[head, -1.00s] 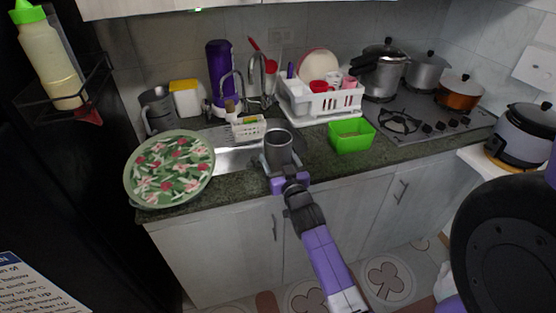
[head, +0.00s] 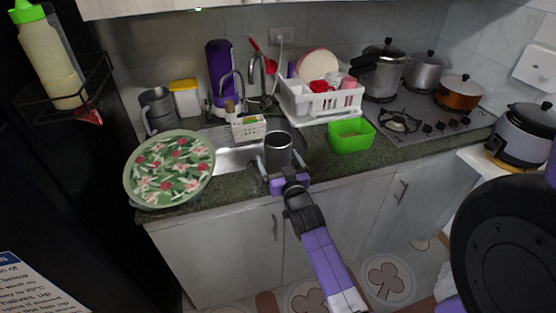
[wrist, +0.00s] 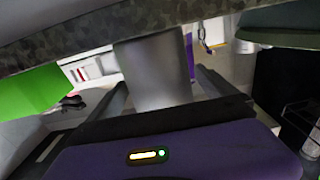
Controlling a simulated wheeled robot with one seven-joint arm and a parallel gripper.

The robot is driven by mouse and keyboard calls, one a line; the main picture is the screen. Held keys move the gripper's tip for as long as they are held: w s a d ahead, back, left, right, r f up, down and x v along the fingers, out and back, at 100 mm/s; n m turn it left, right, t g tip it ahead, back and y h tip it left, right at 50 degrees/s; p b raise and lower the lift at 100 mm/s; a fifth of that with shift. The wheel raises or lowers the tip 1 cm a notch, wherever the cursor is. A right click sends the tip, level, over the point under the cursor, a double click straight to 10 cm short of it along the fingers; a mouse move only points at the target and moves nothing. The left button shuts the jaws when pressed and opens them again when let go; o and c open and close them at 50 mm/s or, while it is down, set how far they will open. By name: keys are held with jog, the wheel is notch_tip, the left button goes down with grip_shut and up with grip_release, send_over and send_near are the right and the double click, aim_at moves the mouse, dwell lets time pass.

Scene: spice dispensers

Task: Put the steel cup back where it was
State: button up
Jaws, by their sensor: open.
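The steel cup (head: 278,152) is upright at the front of the counter, just right of the sink, in the head view. My gripper (head: 279,168) is at the cup from the front, low on its side. In the wrist view the cup (wrist: 155,75) is between the two fingers of my gripper (wrist: 160,95), which are open around it. The cup's base is hidden by my gripper in the head view, so its contact with the counter cannot be seen clearly.
A green square container (head: 351,136) stands to the right of the cup. The sink (head: 238,158) and a floral plate (head: 169,168) are to the left. A white dish rack (head: 322,104) is behind. Dark counter is bare between cup and green container.

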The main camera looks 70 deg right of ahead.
jog(key=b+v, duration=0.3)
jog(key=v, duration=0.9)
jog(key=a+f+n+t+y, duration=0.2)
jog(key=a+n+y, duration=0.1)
jog(key=a, duration=1)
jog(key=s+a+r+n+y, duration=0.2)
jog(key=s+a+y, duration=0.3)
jog(key=a, duration=0.5)
jog(key=s+a+r+n+t+y, duration=0.1)
jog(key=s+a+r+n+y, duration=0.2)
jog(key=s+a, duration=0.6)
jog(key=a+n+y, duration=0.1)
jog(key=n+y, duration=0.1)
jog(key=shift+s+a+r+y, duration=0.15)
jog(key=shift+s+a+y, duration=0.15)
jog(key=shift+s, duration=0.1)
